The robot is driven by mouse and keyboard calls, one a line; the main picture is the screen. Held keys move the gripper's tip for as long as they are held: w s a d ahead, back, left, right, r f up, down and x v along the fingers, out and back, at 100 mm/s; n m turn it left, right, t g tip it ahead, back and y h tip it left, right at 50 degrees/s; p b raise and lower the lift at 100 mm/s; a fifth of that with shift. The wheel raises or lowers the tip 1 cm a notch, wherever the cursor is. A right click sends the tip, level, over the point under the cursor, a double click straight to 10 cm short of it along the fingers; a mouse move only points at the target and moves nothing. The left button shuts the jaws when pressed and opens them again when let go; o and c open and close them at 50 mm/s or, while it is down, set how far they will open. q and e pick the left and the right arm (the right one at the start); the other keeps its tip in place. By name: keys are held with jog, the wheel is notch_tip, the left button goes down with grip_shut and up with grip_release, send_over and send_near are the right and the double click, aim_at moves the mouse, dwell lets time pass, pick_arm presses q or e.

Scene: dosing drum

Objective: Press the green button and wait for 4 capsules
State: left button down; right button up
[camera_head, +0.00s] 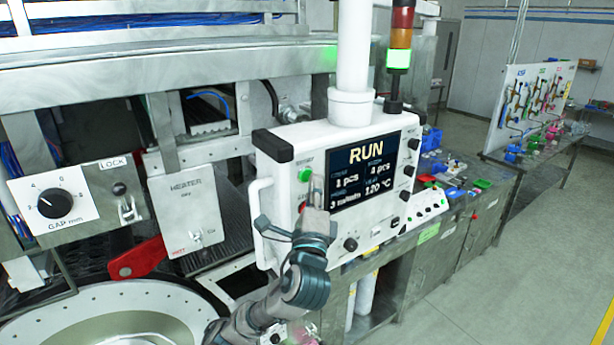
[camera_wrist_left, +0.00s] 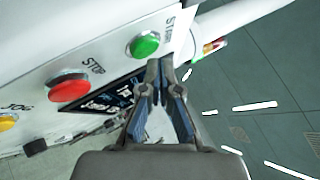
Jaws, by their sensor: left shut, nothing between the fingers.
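The green button (camera_head: 305,174) is on the left side of the white control panel (camera_head: 283,200). It also shows in the left wrist view (camera_wrist_left: 144,44), under a START-like label that is partly cut off. My left gripper (camera_head: 316,180) is in front of the panel, with its fingers pointing up beside the green button. In the left wrist view its shut, empty fingertips (camera_wrist_left: 160,66) appear just below and right of the button; I cannot tell whether they touch it. The screen (camera_head: 368,165) reads RUN, with 1 pcs and 4 pcs. No capsules can be made out.
A red STOP button (camera_wrist_left: 68,87) and a yellow JOG button (camera_wrist_left: 8,122) sit in line with the green one. A signal tower (camera_head: 398,60) with its green segment lit stands behind the panel. A red handle (camera_head: 138,260) and a round drum rim (camera_head: 150,297) are at lower left.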

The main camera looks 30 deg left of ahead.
pick_arm(q)
jog(key=shift+d, duration=0.1)
jog(key=d, duration=0.1)
jog(key=s+d+p, duration=0.1)
jog(key=d, duration=0.2)
jog(key=shift+s+d, duration=0.35)
jog(key=shift+s, duration=0.05)
